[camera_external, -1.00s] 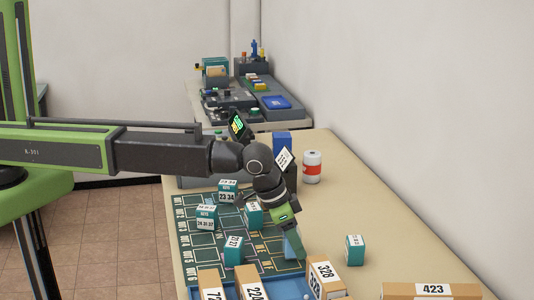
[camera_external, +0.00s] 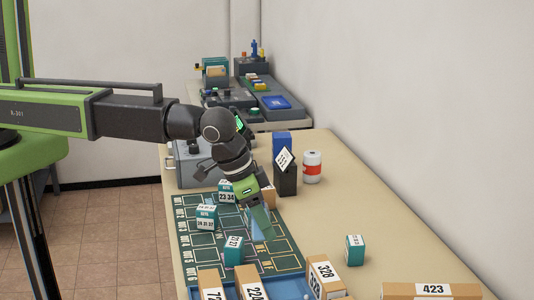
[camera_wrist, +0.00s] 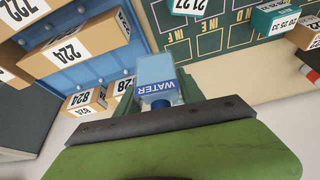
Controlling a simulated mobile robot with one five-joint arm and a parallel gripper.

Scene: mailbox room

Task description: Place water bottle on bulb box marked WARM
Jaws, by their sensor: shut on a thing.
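My gripper (camera_external: 261,222) is shut on the water bottle, above the green mat (camera_external: 212,256). The bottle (camera_wrist: 155,72) is pale blue with a blue WATER label, and shows between the fingers in the wrist view. In the outside view only a pale blue part of it (camera_external: 256,228) shows beside the fingers. No box in view has a readable WARM marking, so I cannot tell which is the bulb box.
Teal numbered boxes stand on the mat, including one at its front (camera_external: 234,250) and one at its left (camera_external: 206,217). Another teal box (camera_external: 355,249) stands alone at right. A white-red can (camera_external: 312,167) stands farther back.

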